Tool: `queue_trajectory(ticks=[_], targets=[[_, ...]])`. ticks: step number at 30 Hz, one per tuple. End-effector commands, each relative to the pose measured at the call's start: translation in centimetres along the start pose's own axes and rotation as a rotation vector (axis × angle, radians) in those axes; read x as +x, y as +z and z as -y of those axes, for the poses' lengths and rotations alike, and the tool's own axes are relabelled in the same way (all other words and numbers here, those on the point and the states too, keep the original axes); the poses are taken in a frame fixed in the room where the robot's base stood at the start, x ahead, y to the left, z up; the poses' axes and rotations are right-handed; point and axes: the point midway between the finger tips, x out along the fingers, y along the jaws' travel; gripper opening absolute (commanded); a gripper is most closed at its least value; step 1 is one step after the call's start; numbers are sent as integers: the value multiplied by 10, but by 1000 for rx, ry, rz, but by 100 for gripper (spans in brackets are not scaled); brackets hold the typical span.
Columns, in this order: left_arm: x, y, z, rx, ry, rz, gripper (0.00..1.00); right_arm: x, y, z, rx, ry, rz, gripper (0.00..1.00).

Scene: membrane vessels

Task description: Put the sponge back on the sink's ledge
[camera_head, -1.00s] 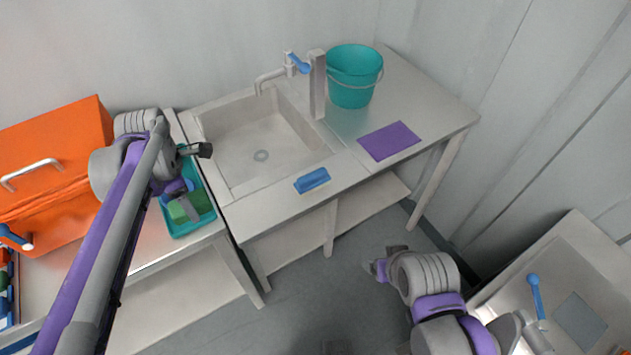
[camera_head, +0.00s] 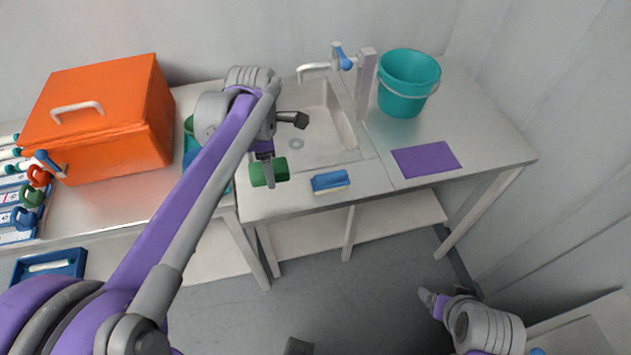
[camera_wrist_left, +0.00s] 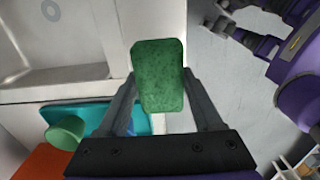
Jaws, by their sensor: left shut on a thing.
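A green sponge (camera_head: 262,174) is held between the fingers of my left gripper (camera_head: 268,178), which is shut on it. In the left wrist view the sponge (camera_wrist_left: 158,76) stands between the two fingertips, in front of the sink edge. In the head view it appears over the front left of the sink's ledge (camera_head: 368,178); I cannot tell its exact height. The sink basin (camera_head: 318,140) is partly hidden by my left arm. My right gripper (camera_head: 432,302) is low at the lower right, away from the sink; its jaws are too small to judge.
A blue brush (camera_head: 330,182) lies on the front ledge, right of the sponge. A teal tray (camera_wrist_left: 140,122) is left of the sink. A teal bucket (camera_head: 408,85) and purple cloth (camera_head: 426,160) are on the right counter. An orange box (camera_head: 105,120) stands left. The tap (camera_head: 342,62) rises behind the basin.

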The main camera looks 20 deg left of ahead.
Motion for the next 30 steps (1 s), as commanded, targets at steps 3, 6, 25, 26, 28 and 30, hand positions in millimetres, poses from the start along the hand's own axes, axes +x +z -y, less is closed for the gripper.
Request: queue_trajectory(ticks=[3,6,25,26,28,30], targets=[[22,0,0,-1,0,0,15,2,2,0,0,0,1,79],[40,0,0,-1,0,0,15,3,3,0,0,0,2,79],[95,0,0,-1,0,0,15,7,6,0,0,0,4,79],[95,0,0,-1,0,0,15,7,6,0,0,0,4,79],[95,0,0,-1,0,0,15,7,6,0,0,0,4,79],[97,0,0,-1,0,0,15,8,7,0,0,0,5,79]])
